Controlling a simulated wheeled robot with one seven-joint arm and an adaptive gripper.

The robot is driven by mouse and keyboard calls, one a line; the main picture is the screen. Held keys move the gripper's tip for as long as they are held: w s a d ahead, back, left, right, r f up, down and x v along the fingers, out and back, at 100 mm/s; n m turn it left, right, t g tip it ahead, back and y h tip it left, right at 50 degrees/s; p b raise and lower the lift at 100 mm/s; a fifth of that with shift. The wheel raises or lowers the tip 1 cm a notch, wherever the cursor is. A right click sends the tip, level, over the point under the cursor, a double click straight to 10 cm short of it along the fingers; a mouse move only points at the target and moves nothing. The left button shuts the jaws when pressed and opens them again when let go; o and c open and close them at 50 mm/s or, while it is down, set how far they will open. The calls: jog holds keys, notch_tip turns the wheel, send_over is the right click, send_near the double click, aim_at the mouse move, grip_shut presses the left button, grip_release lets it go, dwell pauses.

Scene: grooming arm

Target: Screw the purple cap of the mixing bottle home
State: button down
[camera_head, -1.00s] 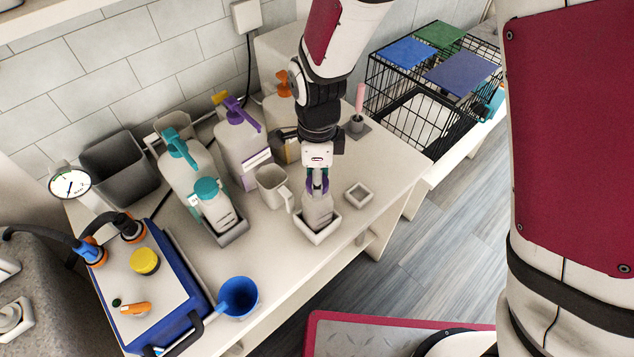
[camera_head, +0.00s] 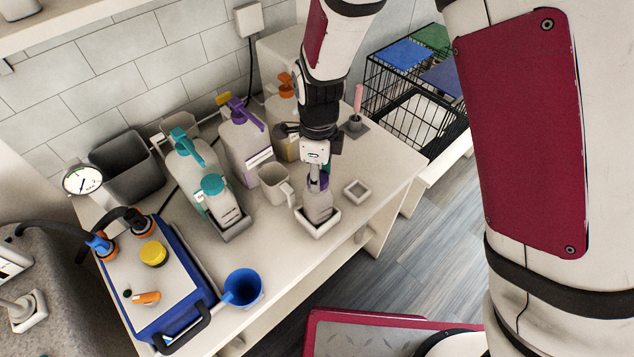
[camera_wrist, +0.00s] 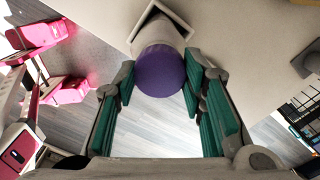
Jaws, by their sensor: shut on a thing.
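The mixing bottle (camera_head: 318,206) is pale grey and stands upright in a white square holder (camera_head: 308,229) near the table's front edge. Its purple cap (camera_wrist: 159,71) is round and shows from above in the wrist view, on top of the bottle. My gripper (camera_head: 318,176) points down over the bottle, its teal-padded fingers shut on the cap from two sides. The fingers partly hide the cap in the head view. The thread under the cap cannot be seen.
A grey mug (camera_head: 273,185) stands close left of the bottle, and a small empty square dish (camera_head: 357,190) is to its right. A teal-capped bottle (camera_head: 219,196) and tall pump bottles (camera_head: 244,140) stand farther left and behind. A blue cup (camera_head: 243,289) is at the front.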

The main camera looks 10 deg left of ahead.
jog(key=shift+m+p, duration=0.4)
jog(key=shift+m, duration=0.8)
jog(key=m, duration=0.3)
jog(key=shift+m, duration=0.8)
jog(key=m, duration=0.4)
jog(key=shift+m, duration=0.3)
jog(key=c, duration=0.9)
grip_release()
jog(key=shift+c, duration=0.2)
